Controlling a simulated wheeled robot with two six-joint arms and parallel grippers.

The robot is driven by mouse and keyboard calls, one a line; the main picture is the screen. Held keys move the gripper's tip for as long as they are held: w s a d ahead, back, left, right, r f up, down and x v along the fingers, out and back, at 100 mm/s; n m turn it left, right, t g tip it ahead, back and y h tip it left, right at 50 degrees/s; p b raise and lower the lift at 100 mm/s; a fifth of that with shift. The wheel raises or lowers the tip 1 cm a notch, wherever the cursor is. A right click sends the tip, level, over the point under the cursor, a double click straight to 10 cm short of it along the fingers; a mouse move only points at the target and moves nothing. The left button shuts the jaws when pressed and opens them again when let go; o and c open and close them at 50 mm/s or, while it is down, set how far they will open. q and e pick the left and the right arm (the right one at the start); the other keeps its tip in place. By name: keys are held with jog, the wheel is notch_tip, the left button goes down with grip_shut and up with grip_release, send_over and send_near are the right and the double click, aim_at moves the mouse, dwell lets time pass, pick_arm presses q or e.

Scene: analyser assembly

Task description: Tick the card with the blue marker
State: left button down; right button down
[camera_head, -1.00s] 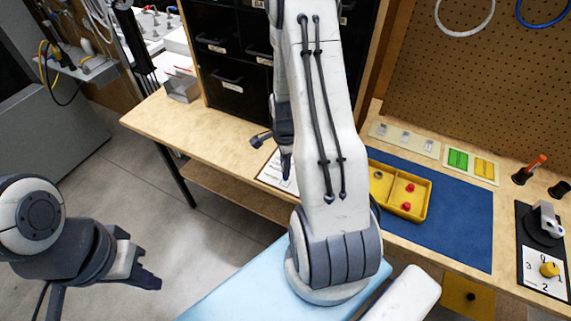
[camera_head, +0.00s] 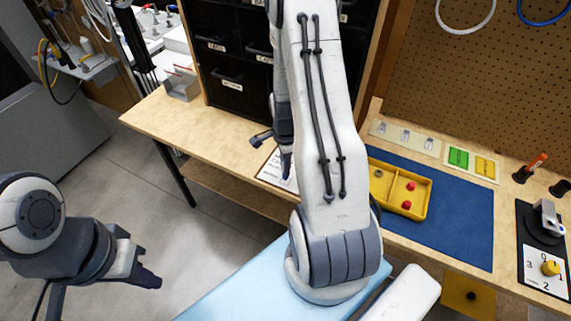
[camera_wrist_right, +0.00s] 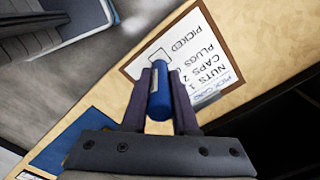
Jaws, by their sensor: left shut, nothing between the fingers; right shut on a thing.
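The pick card (camera_wrist_right: 195,60) is a white sheet with printed lines and an empty-looking box outline beside the word PICKED; it lies on the wooden bench. In the head view the card (camera_head: 272,172) is partly hidden behind my right arm. My right gripper (camera_wrist_right: 160,88) is shut on the blue marker (camera_wrist_right: 159,95), which is seen nearly end-on over the card, by the box. Whether its tip touches the card cannot be told. In the head view my right gripper (camera_head: 286,160) is mostly hidden by the arm. My left gripper (camera_head: 148,280) is shut and empty, low at the left.
A yellow tray (camera_head: 428,190) with red parts sits on a blue mat (camera_head: 465,225). Black holders (camera_head: 519,175), one with an orange marker (camera_head: 537,162), stand at the right. Dark drawers (camera_head: 235,75) stand behind the card.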

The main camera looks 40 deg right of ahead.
jog(key=shift+f, duration=0.45)
dwell(1.1)
notch_tip(320, 180, up, 7)
jog(key=p, duration=0.5)
jog(key=shift+r+p, duration=0.1)
jog(key=shift+p, duration=0.3)
dwell(0.4)
